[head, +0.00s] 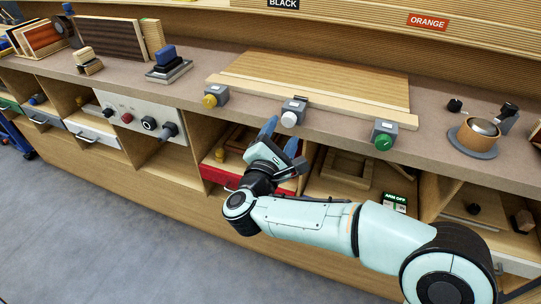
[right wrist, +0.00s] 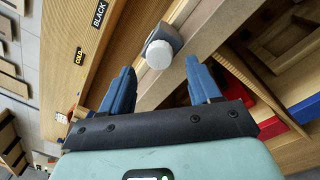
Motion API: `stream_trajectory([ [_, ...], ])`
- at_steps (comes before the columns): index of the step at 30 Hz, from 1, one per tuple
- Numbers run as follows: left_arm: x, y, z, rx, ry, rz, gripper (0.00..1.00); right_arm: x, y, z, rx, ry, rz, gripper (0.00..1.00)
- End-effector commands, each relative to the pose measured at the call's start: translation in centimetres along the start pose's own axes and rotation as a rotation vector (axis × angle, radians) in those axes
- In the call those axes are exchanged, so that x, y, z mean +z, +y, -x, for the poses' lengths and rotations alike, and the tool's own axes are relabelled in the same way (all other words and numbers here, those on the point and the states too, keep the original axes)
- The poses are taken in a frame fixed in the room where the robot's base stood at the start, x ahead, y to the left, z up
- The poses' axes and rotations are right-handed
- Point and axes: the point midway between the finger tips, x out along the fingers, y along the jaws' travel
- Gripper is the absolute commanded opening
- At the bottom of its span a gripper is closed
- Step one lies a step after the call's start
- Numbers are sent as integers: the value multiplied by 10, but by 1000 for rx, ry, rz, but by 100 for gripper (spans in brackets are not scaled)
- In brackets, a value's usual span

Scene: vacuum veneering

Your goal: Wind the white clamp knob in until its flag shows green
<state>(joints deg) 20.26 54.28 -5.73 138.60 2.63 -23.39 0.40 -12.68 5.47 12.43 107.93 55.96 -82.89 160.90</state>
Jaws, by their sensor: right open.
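The white clamp knob (head: 289,119) sits on the front of a small grey clamp block (head: 295,105), the middle one of three along the front edge of a wooden board (head: 330,80). In the right wrist view the white knob (right wrist: 159,54) shows round, facing the camera. My right gripper (head: 281,137) is open and empty in front of and just below the white knob. In the right wrist view its fingers (right wrist: 160,70) stand on either side of the line to the knob, apart from it. I cannot make out a flag colour on this clamp. My left gripper is out of view.
A yellow-knobbed clamp (head: 210,100) stands to the left and a green-knobbed clamp (head: 384,141) to the right. A round pot (head: 477,135) sits on the bench at right. Open shelves with a red tray (head: 222,175) lie below the bench edge.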

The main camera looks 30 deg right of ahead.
Motion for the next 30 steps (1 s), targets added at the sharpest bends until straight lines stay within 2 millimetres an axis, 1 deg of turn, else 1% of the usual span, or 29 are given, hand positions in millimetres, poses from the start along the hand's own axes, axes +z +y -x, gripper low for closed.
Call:
stream_trajectory([
  [1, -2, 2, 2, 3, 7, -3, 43, -1, 1, 13, 3, 5, 0, 62],
  [6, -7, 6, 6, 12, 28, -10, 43, 0, 1, 52, 2, 4, -1, 62],
  [9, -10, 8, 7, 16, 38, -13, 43, 0, 1, 73, 2, 4, 0, 62],
  [13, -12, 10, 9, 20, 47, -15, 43, -1, 0, 93, 1, 3, 1, 62],
  [18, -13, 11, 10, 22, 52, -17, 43, 0, 0, 106, 0, 3, -1, 62],
  [30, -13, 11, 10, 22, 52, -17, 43, 0, 0, 107, -1, 1, 0, 62],
])
